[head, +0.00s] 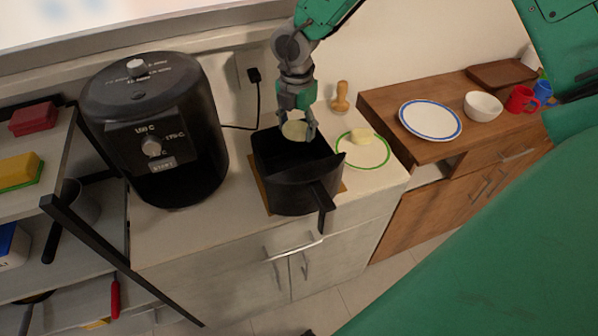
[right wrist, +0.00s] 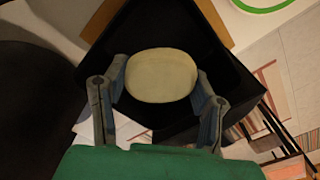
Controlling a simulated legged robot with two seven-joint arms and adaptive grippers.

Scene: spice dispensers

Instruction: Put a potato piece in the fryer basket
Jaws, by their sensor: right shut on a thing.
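My right gripper (head: 297,132) is over the open black fryer basket (head: 290,200), with its fingertips around the level of the rim. It is shut on a pale yellow potato piece (head: 294,130). In the right wrist view, the potato piece (right wrist: 161,76) sits between the two fingers (right wrist: 160,95), with the dark basket interior behind it. I cannot tell whether the piece touches the basket floor. Another potato piece (head: 361,136) lies on a green-rimmed plate (head: 372,160) to the right of the basket. My left gripper is not in view.
The black air fryer body (head: 155,130) stands left of the basket. The basket rests on a brown board (head: 264,190) on the white counter. A wooden pestle-like item (head: 341,97) stands behind the plate. A blue-rimmed plate (head: 430,119), white bowl (head: 482,106) and red mug (head: 521,100) are on the wooden cabinet.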

